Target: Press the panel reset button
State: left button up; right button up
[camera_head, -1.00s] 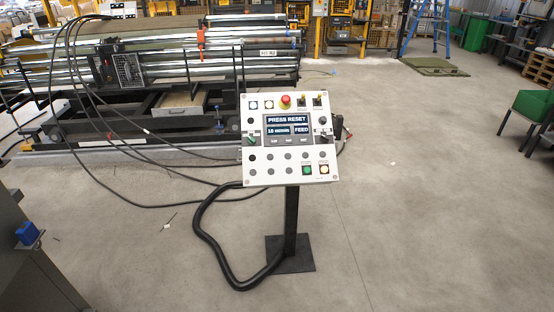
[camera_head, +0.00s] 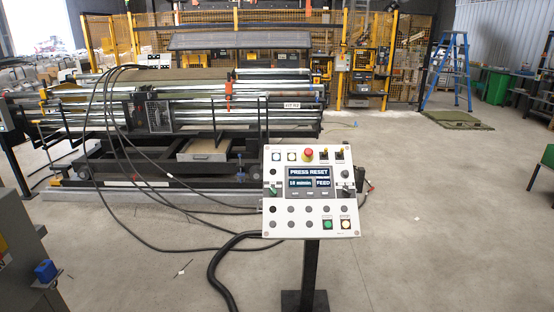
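The control panel (camera_head: 310,191) stands upright on a dark post in the middle of the view. Its screen (camera_head: 308,178) reads "PRESS RESET", with a speed line and "FEED" below. A red mushroom button (camera_head: 308,154) sits at the top on a yellow collar. A green button (camera_head: 328,224) and a pale, whitish button (camera_head: 345,224) sit at the bottom right. Several dark round buttons fill the lower rows. The small labels are too small to read, so I cannot tell which button is the reset. Neither of my grippers is in view.
A roller machine (camera_head: 190,100) stands behind the panel on the left. A black hose (camera_head: 218,265) and cables lie on the floor left of the post. A grey cabinet (camera_head: 25,260) is at the lower left. The floor (camera_head: 440,220) to the right is clear.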

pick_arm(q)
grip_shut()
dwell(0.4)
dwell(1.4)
